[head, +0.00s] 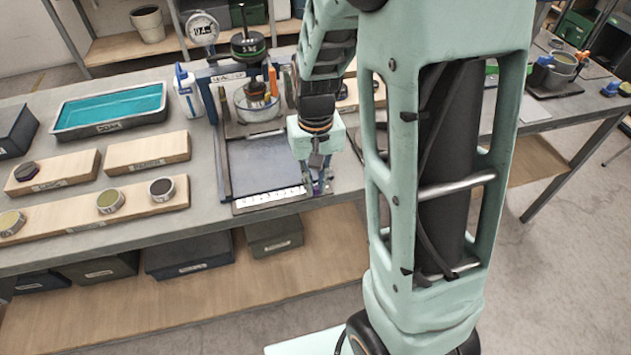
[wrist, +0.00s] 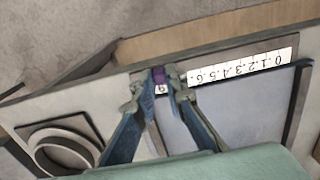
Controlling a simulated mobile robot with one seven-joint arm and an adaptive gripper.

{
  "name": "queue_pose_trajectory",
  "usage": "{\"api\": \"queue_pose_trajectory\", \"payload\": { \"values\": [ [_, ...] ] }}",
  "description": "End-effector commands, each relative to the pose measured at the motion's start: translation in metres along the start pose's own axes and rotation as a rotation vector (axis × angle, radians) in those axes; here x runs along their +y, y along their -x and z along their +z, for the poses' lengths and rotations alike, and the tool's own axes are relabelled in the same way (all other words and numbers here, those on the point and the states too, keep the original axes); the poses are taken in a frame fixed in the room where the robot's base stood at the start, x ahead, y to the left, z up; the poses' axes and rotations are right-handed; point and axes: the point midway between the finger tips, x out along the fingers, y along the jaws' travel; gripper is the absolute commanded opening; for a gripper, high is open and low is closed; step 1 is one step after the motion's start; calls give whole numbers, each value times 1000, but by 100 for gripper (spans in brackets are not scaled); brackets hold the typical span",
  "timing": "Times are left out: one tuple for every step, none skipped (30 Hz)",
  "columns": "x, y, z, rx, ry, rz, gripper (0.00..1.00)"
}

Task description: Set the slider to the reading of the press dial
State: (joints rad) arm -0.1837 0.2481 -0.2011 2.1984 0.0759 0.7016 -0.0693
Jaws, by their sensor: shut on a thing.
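The press (head: 222,110) stands on the bench with its round dial (head: 203,28) at the top left of its frame. The dial's digits look like 0.4, but they are small. A white number scale (head: 270,197) runs along the front edge of the press base; it also shows in the wrist view (wrist: 240,68), with 0 at the right and .6 towards the left. My gripper (wrist: 157,82) is shut on the purple slider (wrist: 158,74), left of the .6 mark. A 9 shows just below it. In the head view my gripper (head: 318,184) is at the scale's right end.
A glass bowl (head: 257,105) sits under the press head. A square stand with a ring (wrist: 62,148) is left of my gripper in the wrist view.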

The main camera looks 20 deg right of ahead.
Motion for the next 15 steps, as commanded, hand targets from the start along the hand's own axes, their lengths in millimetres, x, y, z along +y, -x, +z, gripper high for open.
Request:
{"api": "queue_pose_trajectory", "payload": {
  "values": [
    [0, 0, 0, 0, 0, 0, 0],
    [0, 0, 0, 0, 0, 0, 0],
    [0, 0, 0, 1, 0, 0, 0],
    [0, 0, 0, 1, 0, 0, 0],
    [0, 0, 0, 1, 0, 0, 0],
    [-1, 0, 0, 1, 1, 0, 0],
    [-3, 1, 0, 0, 1, 0, 0],
    [-6, 1, 0, 0, 2, 0, 0],
    [-12, 1, -1, 0, 5, 0, 0],
    [-18, 1, -1, 0, 7, 0, 0],
    [-25, 2, -1, 0, 7, -1, 0],
    [-35, 2, -1, 1, 9, -1, 0],
    [-43, 2, -1, 1, 9, -1, 0],
    [-50, 2, -1, 1, 9, -1, 0],
    [-59, 2, -1, 1, 9, -1, 0]
  ]
}}
